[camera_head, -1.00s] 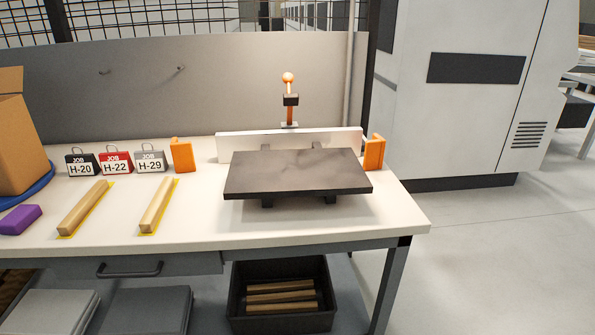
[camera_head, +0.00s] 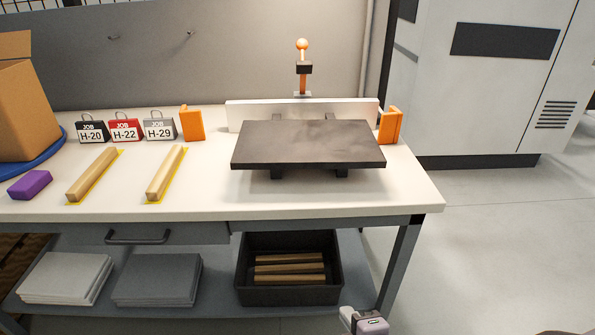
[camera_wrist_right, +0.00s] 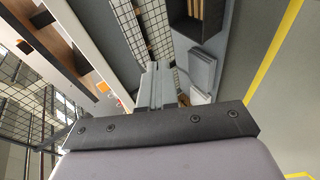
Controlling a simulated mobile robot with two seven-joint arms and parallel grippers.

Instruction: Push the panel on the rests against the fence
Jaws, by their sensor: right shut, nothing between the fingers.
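The dark grey panel (camera_head: 308,146) lies flat on dark rests (camera_head: 340,173) on the white bench. The white fence (camera_head: 345,112) stands upright behind it. The far ends of the rests show between the panel's back edge and the fence, so the two look apart. My right gripper (camera_head: 366,321) shows at the bottom edge of the head view, in front of and below the bench, well away from the panel. In the right wrist view its fingers (camera_wrist_right: 163,88) are together and empty. My left gripper is not in view.
Orange blocks (camera_head: 390,126) (camera_head: 192,124) stand near both fence ends, and an orange-knobbed clamp (camera_head: 303,70) rises behind it. Wooden strips (camera_head: 165,172), job tags (camera_head: 125,128) and a purple block (camera_head: 30,184) lie left. A dark bin (camera_head: 290,292) sits below. The bench front before the panel is clear.

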